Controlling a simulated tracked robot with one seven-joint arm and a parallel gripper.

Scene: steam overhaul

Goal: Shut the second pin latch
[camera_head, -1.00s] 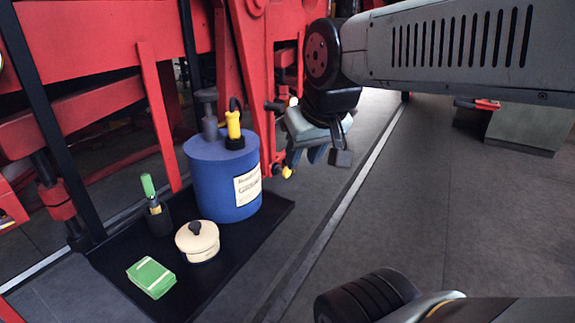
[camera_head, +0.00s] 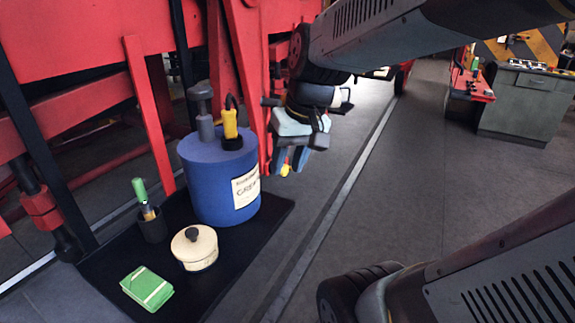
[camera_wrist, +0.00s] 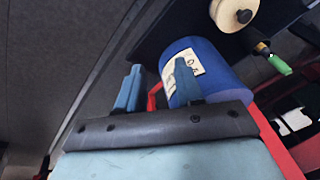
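The pin latch area is on the red frame's upright post (camera_head: 247,75). A small yellow tip (camera_head: 285,171), perhaps a latch part, shows low beside this post, right of the blue drum. My gripper (camera_head: 290,168) points down at the post, its blue fingers right by the yellow tip. I cannot tell whether they touch it.
A blue drum (camera_head: 212,180) stands close left of my gripper on a black mat (camera_head: 230,265). The mat also bears a cream lidded pot (camera_head: 195,248), a brush in a black cup (camera_head: 151,224) and a green pad (camera_head: 147,288). Open floor (camera_head: 400,200) lies right.

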